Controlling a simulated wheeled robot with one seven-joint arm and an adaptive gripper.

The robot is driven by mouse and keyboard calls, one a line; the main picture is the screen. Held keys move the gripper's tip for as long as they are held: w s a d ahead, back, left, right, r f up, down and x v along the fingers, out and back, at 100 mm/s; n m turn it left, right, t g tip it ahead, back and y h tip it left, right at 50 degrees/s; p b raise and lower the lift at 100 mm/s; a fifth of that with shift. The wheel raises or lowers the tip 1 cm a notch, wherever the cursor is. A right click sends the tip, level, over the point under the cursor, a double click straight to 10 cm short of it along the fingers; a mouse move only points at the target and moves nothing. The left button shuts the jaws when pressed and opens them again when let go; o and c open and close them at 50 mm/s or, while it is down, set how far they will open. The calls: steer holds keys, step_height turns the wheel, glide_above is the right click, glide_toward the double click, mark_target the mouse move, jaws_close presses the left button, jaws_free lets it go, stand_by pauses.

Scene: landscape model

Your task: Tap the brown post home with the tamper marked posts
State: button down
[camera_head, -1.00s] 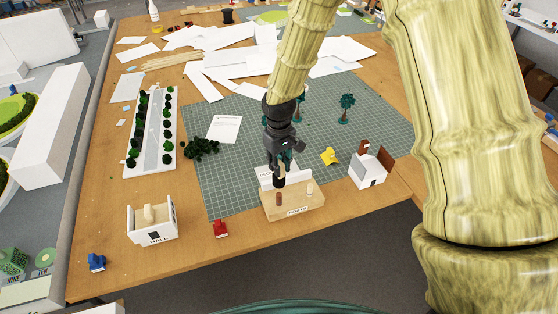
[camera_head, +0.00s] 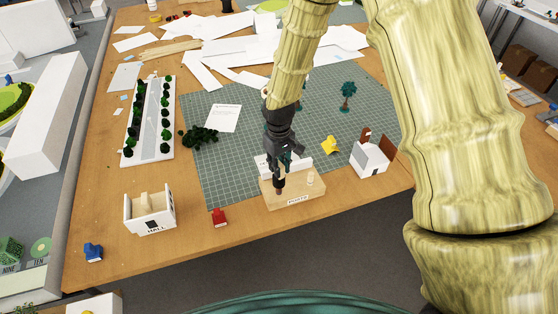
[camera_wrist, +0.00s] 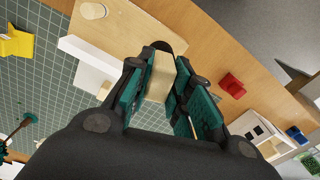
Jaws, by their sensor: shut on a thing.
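The wooden board labelled POSTS (camera_head: 312,195) lies near the front of the table. My gripper (camera_head: 278,170) is above its left part, and its fingers are shut on a pale wooden handle, the tamper (camera_wrist: 160,76). The tamper's dark head (camera_wrist: 163,46) points down at the board. In the head view the head is right over the brown post (camera_head: 279,192), of which only a small part shows, and seems to touch it. A pale post (camera_head: 310,179) stands upright at the right; its round top also shows in the wrist view (camera_wrist: 94,11).
A white upright piece (camera_head: 300,163) stands just behind the board. A red piece (camera_head: 219,217) and the HALL box (camera_head: 165,222) are to the left. A yellow piece (camera_head: 329,145) and a white house (camera_head: 369,158) are to the right. The table's front edge is close.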

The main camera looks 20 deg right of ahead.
steer(key=shift+r, duration=0.2)
step_height(320, 180, up, 4)
steer(key=p, duration=0.3)
steer(key=shift+w+f, duration=0.1)
steer(key=shift+f, duration=0.1)
stand_by(0.3)
step_height(320, 180, down, 5)
steer(key=b, duration=0.2)
steer(key=shift+b, duration=0.3)
steer(key=shift+r+p, duration=1.6)
steer(key=shift+r, duration=0.75)
steer(key=shift+r+p, duration=1.7)
steer(key=shift+r, duration=0.8)
